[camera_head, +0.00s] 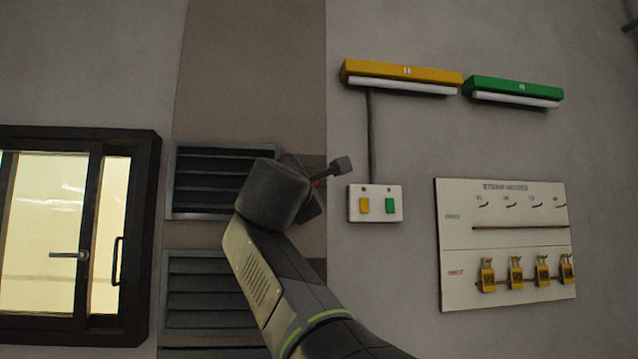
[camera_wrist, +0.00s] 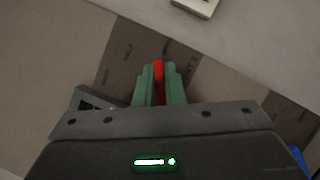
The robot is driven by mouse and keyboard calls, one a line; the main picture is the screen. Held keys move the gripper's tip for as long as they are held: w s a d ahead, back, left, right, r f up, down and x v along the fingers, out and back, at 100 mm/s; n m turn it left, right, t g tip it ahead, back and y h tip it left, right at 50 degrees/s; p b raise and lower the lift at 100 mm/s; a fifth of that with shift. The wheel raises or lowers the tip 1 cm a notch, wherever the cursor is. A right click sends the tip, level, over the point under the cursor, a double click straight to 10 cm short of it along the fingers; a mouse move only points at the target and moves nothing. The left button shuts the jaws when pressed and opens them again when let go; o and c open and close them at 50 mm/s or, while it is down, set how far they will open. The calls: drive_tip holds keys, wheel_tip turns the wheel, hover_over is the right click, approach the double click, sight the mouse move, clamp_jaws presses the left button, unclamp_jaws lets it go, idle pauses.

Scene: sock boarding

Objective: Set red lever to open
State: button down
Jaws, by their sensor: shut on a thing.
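The red lever (camera_wrist: 158,72) shows in the wrist view as a narrow red bar between the two green fingers of my gripper (camera_wrist: 159,84). The fingers are shut on it, one on each side.
A switch plate (camera_head: 376,216) with yellow and green switches is close right of my gripper. A white board (camera_head: 505,240) with yellow padlocks hangs farther right. Louvred vents (camera_head: 205,290) and a dark-framed window (camera_head: 150,230) are left. Yellow (camera_head: 400,75) and green (camera_head: 512,90) lamps are above.

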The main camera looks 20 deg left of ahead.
drive_tip(key=shift+d+f+m+g+h, duration=0.15)
drive_tip(key=shift+f+m+g+h, duration=0.2)
drive_tip(key=shift+m, duration=0.65)
drive_tip(key=c, duration=1.5)
unclamp_jaws()
drive_tip(key=b+v, duration=0.4)
drive_tip(key=v, duration=0.9)
drive_tip(key=shift+s, duration=0.35)
